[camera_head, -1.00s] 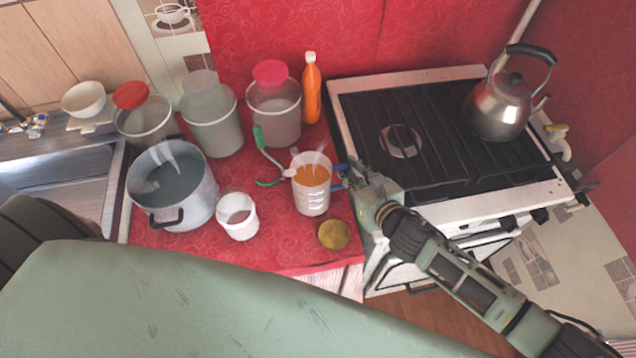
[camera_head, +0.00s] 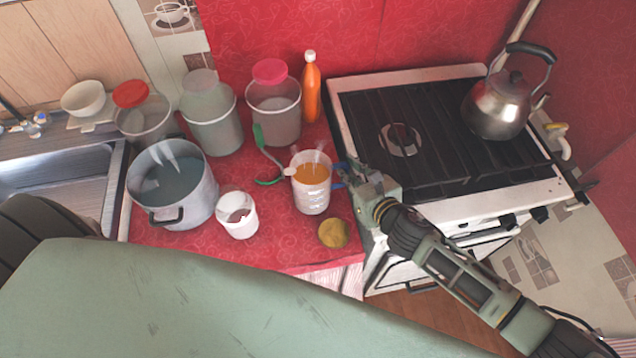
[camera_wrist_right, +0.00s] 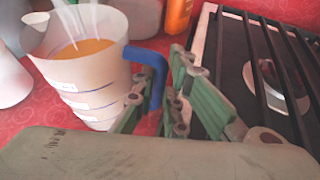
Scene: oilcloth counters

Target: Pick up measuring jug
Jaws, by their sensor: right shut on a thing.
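The measuring jug (camera_head: 312,194) is a white cup with orange liquid inside and a blue handle on its right side. It stands upright on the red counter, and it also shows in the right wrist view (camera_wrist_right: 85,85). My right gripper (camera_head: 347,178) comes in from the right at the jug's handle. In the right wrist view its green fingers (camera_wrist_right: 160,95) are on both sides of the blue handle and shut on it. I cannot tell whether the jug's base has left the counter. My left gripper is not in view.
A green ladle (camera_head: 266,155) lies close behind the jug. A yellow-brown round thing (camera_head: 333,234) sits in front, a small white cup (camera_head: 238,217) and a large pot (camera_head: 172,190) to the left. The stove (camera_head: 430,150) with a kettle (camera_head: 497,108) is to the right.

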